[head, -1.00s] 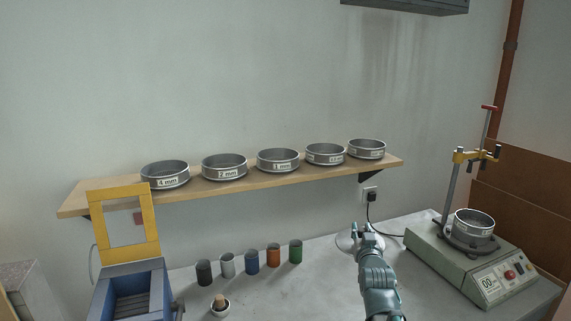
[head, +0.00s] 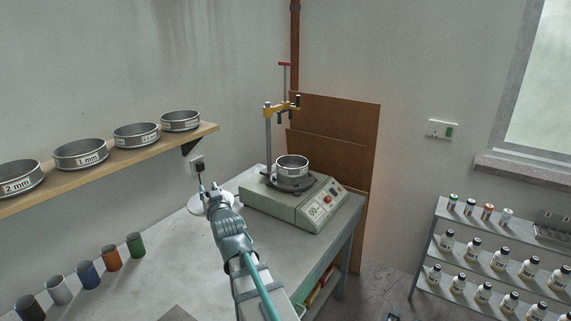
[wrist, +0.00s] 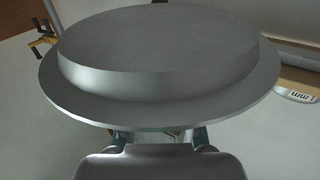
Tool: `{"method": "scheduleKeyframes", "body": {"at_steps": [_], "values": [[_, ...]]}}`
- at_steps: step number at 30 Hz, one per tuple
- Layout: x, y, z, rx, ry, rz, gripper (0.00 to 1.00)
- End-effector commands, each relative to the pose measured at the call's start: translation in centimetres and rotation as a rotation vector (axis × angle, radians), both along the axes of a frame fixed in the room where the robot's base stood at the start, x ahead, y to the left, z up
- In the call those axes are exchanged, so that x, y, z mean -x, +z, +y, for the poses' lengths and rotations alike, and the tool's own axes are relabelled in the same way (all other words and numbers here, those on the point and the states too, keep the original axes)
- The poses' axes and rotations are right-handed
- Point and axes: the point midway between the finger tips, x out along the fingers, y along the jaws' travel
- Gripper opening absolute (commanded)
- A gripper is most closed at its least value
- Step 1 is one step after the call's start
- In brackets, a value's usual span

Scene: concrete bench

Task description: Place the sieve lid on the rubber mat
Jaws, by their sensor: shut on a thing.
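My gripper (head: 208,192) is shut on the sieve lid (head: 198,207), a pale round disc seen at the gripper's end in the head view. In the wrist view, the lid (wrist: 165,85) is a large grey disc with a raised centre and a flat rim, and it fills most of the picture. The fingers (wrist: 158,134) are at its near rim, mostly hidden under it. The lid is held above the bench near the back wall. A flat grey patch (head: 178,314) at the bottom edge of the head view may be the rubber mat; only its corner shows.
A sieve shaker (head: 290,205) with one sieve (head: 292,163) stands right of my gripper. Labelled sieves stand on a wall shelf (head: 115,167). Several coloured cups (head: 88,275) stand at the bench's left. A bottle rack (head: 490,250) is at the right. The middle bench is clear.

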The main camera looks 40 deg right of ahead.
Motion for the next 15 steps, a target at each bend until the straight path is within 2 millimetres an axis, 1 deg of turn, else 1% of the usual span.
{"method": "scheduleKeyframes", "body": {"at_steps": [1, 7, 8, 9, 11, 12, 14, 15], "values": [[-1.1, 0.5, -2.9, 0.000, -0.034, -0.001, 0.00], [-3.2, 1.7, -12.6, 0.000, -0.138, -0.001, 0.00], [-3.5, 1.9, -14.1, 0.000, -0.153, -0.002, 0.00], [-3.8, 2.2, -16.1, -0.001, -0.171, -0.002, 0.00], [-4.2, 2.6, -19.1, 0.000, -0.197, -0.002, 0.00], [-4.5, 2.9, -21.0, 0.000, -0.214, -0.001, 0.00], [-4.8, 3.3, -23.9, 0.000, -0.237, -0.001, 0.00], [-5.0, 3.6, -25.9, 0.000, -0.252, -0.001, 0.00]]}}
